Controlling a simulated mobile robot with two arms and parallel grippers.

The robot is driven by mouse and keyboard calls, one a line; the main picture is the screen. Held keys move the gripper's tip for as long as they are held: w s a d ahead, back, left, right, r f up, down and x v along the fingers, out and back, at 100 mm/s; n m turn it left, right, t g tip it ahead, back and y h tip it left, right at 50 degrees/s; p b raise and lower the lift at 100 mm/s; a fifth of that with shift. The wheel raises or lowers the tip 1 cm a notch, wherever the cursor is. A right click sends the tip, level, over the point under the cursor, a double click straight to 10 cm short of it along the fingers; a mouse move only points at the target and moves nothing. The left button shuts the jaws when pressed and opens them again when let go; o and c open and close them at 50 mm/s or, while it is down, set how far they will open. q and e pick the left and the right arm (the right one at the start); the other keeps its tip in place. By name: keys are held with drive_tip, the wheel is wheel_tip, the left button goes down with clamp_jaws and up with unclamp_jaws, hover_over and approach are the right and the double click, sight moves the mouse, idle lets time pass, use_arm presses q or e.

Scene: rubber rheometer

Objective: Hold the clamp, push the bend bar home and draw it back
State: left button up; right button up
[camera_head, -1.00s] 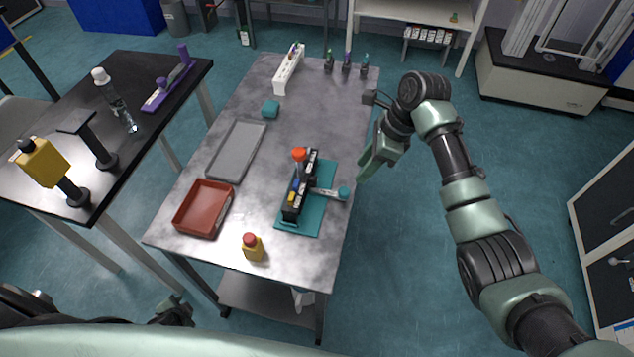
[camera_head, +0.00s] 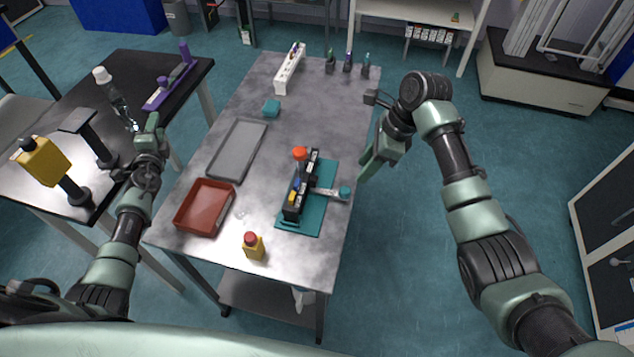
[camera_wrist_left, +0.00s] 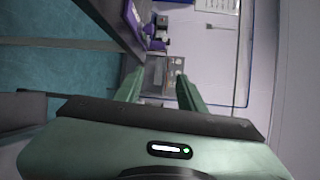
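The bending device stands on a teal base plate (camera_head: 312,222) near the right edge of the grey table. It has a black body (camera_head: 291,208) with coloured blocks, an orange-red knob (camera_head: 299,153) on top, and a metal bar (camera_head: 325,191) reaching right to a teal knob (camera_head: 345,193). Which part is the clamp I cannot tell. My left gripper (camera_head: 151,124) is raised at the table's left side, away from the device. In the left wrist view its fingers (camera_wrist_left: 160,88) are apart and empty. My right gripper (camera_head: 368,169) hangs beside the table's right edge, off the device; its fingers are unclear.
A red tray (camera_head: 178,222), a grey tray (camera_head: 222,176), a yellow bottle with a red cap (camera_head: 253,246) and a teal block (camera_head: 271,108) are on the table. A white rack (camera_head: 280,84) stands at the back. A black table (camera_head: 60,92) is at left.

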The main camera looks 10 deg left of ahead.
use_arm(q)
drive_tip(key=d+r+n+t+y, duration=0.2)
drive_tip(key=d+r+n, duration=0.3)
drive_tip(key=d, duration=0.7)
drive_tip(key=s+d+r+n+t+y, duration=0.1)
drive_tip(key=d+r+n+t+y, duration=0.2)
drive_tip(key=d+r, duration=0.7)
drive_tip(key=d+r+n+t+y, duration=0.15)
drive_tip(key=d+r+n, duration=0.3)
drive_tip(key=d, duration=0.95)
drive_tip(key=n+g+h, duration=0.1)
drive_tip(key=n+g, duration=0.8)
drive_tip(key=n, duration=0.1)
approach(302, 164)
drive_tip(key=x, duration=0.4)
drive_tip(key=shift+t, duration=0.25)
drive_tip(key=x, duration=0.6)
drive_tip(key=shift+w+a+f, duration=0.1)
drive_tip(key=shift+w+a, duration=0.15)
drive_tip(key=shift+a, duration=0.05)
clamp_jaws()
